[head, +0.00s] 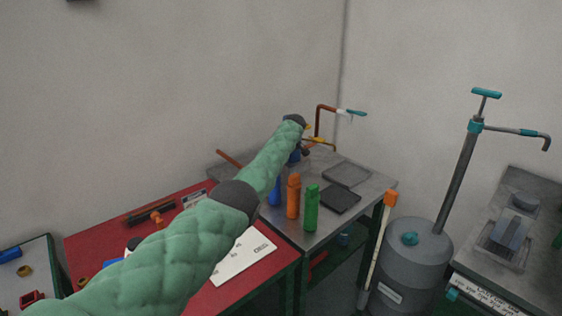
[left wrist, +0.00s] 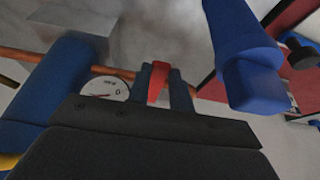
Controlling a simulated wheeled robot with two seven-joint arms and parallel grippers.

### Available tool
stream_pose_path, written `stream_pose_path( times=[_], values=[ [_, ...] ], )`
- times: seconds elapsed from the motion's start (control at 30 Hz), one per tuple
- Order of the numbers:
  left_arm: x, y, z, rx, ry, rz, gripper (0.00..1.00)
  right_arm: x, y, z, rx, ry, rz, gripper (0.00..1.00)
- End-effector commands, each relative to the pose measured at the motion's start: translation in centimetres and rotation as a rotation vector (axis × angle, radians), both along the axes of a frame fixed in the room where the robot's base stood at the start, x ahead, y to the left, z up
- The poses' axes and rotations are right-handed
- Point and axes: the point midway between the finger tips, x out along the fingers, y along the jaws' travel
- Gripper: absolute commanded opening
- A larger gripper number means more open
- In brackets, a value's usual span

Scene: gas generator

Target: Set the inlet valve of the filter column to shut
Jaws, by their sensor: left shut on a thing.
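My left arm, in a green padded sleeve, reaches across the head view to the pipework on the grey table. Its gripper is not clearly visible there. In the left wrist view my left gripper (left wrist: 161,88) is shut on a red handle (left wrist: 158,82), probably the inlet valve's, between its two dark blue fingers. A blue cylinder (left wrist: 55,85), perhaps the filter column, stands to the left. A round white gauge (left wrist: 105,88) is beside the fingers. A copper pipe (left wrist: 20,62) runs behind. The valve body is hidden, so its setting cannot be told. My right gripper is not in view.
Blue (head: 274,190), orange (head: 293,196) and green (head: 311,208) bottles stand on the grey table below my forearm. A copper pipe with a teal-handled tap (head: 351,112) rises at the back. A grey drum with a pump (head: 410,270) stands right. A large blue object (left wrist: 245,55) is close to the wrist.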

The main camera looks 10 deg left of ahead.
Motion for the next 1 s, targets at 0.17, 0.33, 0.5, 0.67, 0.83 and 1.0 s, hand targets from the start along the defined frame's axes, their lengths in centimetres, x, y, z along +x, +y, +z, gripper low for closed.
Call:
stream_pose_path(
  times=[0.17, 0.33, 0.5, 0.67, 0.83, 1.0],
  values=[
    [0.1, 0.0, 0.1, -0.001, -0.002, 0.0, 0.44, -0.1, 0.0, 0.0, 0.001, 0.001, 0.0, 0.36],
    [0.0, 0.0, 0.1, 0.0, -0.001, 0.0, 0.44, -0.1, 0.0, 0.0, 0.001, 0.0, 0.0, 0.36],
    [0.0, -0.1, 0.3, 0.0, -0.002, -0.001, 0.44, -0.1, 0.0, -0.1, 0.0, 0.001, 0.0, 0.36],
    [-0.3, -0.6, 1.6, 0.0, -0.003, -0.001, 0.44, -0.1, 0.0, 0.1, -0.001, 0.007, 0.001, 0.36],
    [-0.9, -1.4, 3.8, -0.001, -0.004, -0.002, 0.44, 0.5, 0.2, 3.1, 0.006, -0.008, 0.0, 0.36],
    [-1.4, -2.0, 5.9, -0.001, -0.003, -0.001, 0.44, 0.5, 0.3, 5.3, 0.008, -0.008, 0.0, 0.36]
  ],
)
